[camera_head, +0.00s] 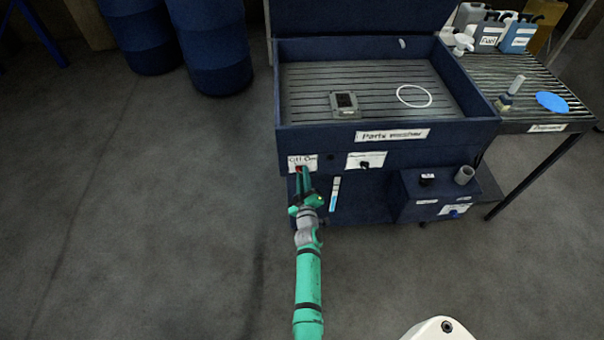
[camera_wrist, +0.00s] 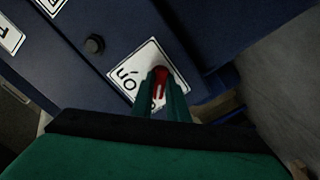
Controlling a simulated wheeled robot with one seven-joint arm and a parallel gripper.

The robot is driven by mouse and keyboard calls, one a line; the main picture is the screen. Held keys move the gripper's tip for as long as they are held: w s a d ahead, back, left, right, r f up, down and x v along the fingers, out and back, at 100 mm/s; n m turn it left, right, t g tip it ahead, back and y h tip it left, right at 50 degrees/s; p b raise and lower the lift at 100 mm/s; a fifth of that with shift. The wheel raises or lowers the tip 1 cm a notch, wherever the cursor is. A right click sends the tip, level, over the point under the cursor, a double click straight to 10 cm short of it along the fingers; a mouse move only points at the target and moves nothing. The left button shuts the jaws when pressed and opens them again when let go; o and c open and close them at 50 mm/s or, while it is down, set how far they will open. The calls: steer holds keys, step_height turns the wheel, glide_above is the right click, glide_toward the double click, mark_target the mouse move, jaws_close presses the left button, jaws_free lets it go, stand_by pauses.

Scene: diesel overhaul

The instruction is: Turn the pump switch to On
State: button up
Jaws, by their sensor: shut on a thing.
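The pump switch (camera_wrist: 160,76) is a small red knob on a white Off/On label plate (camera_wrist: 132,62) on the front of the blue parts washer. In the wrist view my gripper (camera_wrist: 160,95) is shut on the red switch, one green finger on each side. In the head view my gripper (camera_head: 302,174) reaches the label plate (camera_head: 311,161) at the washer's left front, and the switch is mostly hidden by the fingers. The wrist view is tilted, and part of the lettering is covered, so I cannot tell the switch's exact setting.
The parts washer basin (camera_head: 288,100) holds a dark grey block (camera_head: 344,104) and a white ring (camera_head: 414,96). A second labelled plate with a black knob (camera_head: 365,162) sits to the right of the switch. Blue barrels (camera_head: 212,45) stand at the back left. The floor at left is clear.

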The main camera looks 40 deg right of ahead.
steer(key=m, duration=1.8)
steer(key=shift+s+d, duration=0.15)
steer(key=shift+d, duration=0.15)
steer(key=o, duration=1.5)
steer(key=v, duration=0.7)
